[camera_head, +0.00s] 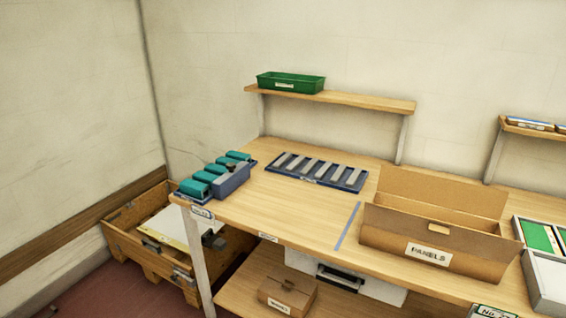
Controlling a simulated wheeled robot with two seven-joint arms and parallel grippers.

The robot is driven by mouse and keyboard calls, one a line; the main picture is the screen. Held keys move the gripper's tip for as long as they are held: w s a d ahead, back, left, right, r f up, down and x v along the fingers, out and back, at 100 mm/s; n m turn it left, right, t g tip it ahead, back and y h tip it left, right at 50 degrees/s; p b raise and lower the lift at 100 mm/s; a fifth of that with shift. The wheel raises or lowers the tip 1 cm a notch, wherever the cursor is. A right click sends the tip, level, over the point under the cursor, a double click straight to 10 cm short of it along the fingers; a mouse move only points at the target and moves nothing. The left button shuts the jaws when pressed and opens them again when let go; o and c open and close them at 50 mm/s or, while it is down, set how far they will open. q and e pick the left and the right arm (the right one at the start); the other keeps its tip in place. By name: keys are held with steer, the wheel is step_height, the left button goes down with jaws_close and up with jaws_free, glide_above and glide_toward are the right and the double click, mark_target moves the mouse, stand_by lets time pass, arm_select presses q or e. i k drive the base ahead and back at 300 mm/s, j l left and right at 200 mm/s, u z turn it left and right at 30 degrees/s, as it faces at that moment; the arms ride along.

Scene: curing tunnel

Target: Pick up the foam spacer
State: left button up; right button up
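I cannot tell for sure which thing is the foam spacer. Several teal blocks (194,188) stand in a row at the left end of the wooden workbench (300,215). A small blue-grey bin (233,181) stands against their right side, with something small and dark at its rim. Several grey bars (322,171) lie side by side in a flat dark blue tray (352,187) toward the back of the bench. Neither of my grippers is in view.
An open cardboard box marked PANELS (400,242) stands at the bench's right. A blue tape line (347,226) crosses the bench left of it. A green bin (291,83) sits on a wall shelf (365,101). A wooden crate (125,235) stands on the floor at left.

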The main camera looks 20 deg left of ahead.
mark_target(281, 163)
steer(key=i+j, duration=0.2)
steer(key=j, duration=0.2)
steer(key=i+j, duration=0.25)
steer(key=j, duration=0.15)
steer(key=i+j, duration=0.2)
steer(key=j, duration=0.2)
steer(key=i+j+z, duration=0.1)
steer(key=i+j, duration=0.15)
steer(key=j, duration=0.15)
